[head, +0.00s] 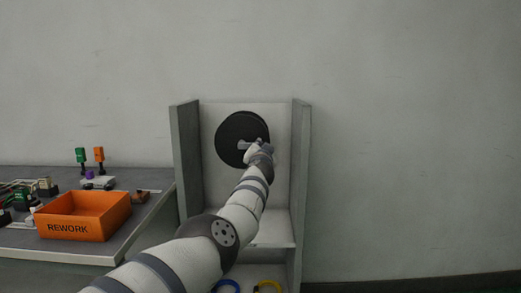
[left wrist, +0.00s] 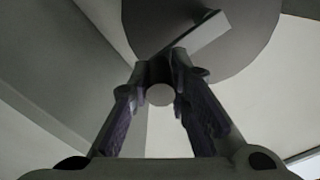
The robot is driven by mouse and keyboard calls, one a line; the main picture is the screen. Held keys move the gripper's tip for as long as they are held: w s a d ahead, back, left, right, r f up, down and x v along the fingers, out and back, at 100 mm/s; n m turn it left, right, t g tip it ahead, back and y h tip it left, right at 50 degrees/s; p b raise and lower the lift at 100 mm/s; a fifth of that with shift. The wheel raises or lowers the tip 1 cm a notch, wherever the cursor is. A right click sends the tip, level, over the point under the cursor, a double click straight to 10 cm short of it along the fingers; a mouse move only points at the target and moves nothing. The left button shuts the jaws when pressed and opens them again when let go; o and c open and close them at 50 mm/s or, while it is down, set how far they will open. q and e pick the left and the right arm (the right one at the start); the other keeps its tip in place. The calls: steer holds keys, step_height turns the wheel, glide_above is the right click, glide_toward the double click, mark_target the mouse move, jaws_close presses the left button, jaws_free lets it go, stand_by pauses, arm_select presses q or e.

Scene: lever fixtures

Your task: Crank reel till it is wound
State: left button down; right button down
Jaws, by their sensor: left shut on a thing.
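The reel (head: 230,133) is a dark round disc on the pale back panel of an open grey cabinet. It also shows at the top of the left wrist view (left wrist: 255,35). A grey crank arm (left wrist: 203,38) lies across the disc's face. My left gripper (head: 246,146) is in front of the disc's lower right part, with its fingers closed around the crank handle (left wrist: 160,95), whose round end shows between them. The gripper and wrist hide part of the disc and most of the handle in the head view. My right gripper is in neither view.
The cabinet's side walls (head: 300,165) stand close on both sides of my arm. An orange REWORK bin (head: 85,214) sits on the left table.

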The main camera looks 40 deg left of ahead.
arm_select(q)
steer(key=shift+d+f, duration=0.15)
steer(key=shift+f, duration=0.2)
steer(key=c, duration=1.5)
jaws_free()
steer(key=shift+w, duration=0.15)
steer(key=shift+r, duration=0.1)
steer(key=shift+r, duration=0.1)
steer(key=r, duration=1)
steer(key=shift+a, duration=0.2)
